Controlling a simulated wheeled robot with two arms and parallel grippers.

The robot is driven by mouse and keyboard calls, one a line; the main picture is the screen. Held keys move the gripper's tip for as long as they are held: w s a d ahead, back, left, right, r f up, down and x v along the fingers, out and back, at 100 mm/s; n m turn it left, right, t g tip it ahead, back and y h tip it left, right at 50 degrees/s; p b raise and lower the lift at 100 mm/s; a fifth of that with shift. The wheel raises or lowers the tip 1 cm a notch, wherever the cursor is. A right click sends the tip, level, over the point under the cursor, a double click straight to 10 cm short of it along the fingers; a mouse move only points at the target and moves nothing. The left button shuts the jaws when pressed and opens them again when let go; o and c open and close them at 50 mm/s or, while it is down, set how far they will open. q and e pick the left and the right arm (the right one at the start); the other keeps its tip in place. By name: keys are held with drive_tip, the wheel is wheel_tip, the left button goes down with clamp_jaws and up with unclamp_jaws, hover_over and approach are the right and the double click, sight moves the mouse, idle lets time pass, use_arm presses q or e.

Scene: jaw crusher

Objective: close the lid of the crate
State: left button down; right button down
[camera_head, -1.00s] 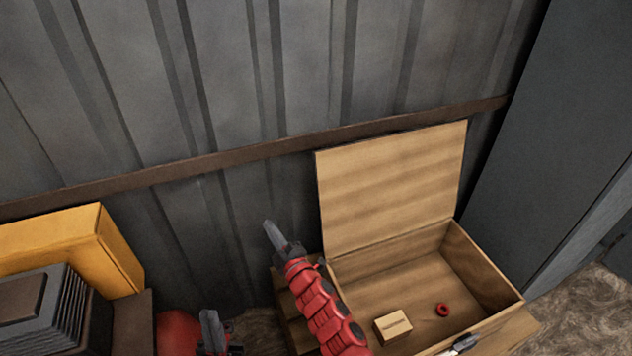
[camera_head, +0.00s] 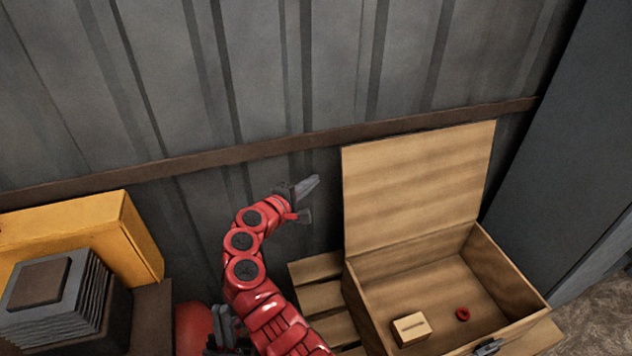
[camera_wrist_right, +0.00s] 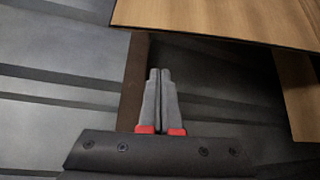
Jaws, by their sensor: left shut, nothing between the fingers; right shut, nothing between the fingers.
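The wooden crate (camera_head: 520,285) is open at the right of the head view. Its lid (camera_head: 420,185) stands up at the crate's back edge, near the wall. My right gripper (camera_head: 312,186) is shut and empty, just left of the lid, with its tips pointing right towards the lid's side edge and apart from it. In the right wrist view its shut fingers (camera_wrist_right: 158,78) point at the wall, with a wooden panel (camera_wrist_right: 225,18), which looks like the lid, above them. My left gripper (camera_head: 226,325) is shut, low in the head view, left of the crate and partly hidden by my right arm.
A small wooden block (camera_head: 410,329) and a red ring (camera_head: 462,314) lie inside the crate. The crate rests on a slatted pallet (camera_head: 318,268). A yellow box (camera_head: 140,240) and a grey finned block (camera_head: 60,300) stand at left. A ribbed metal wall (camera_head: 300,80) is behind.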

drive_tip(key=w+d+p, duration=0.2)
drive_tip(key=w+d, duration=0.1)
drive_tip(key=d, duration=0.3)
drive_tip(key=shift+w+f, duration=0.15)
drive_tip(key=shift+w, duration=0.2)
idle(0.5)
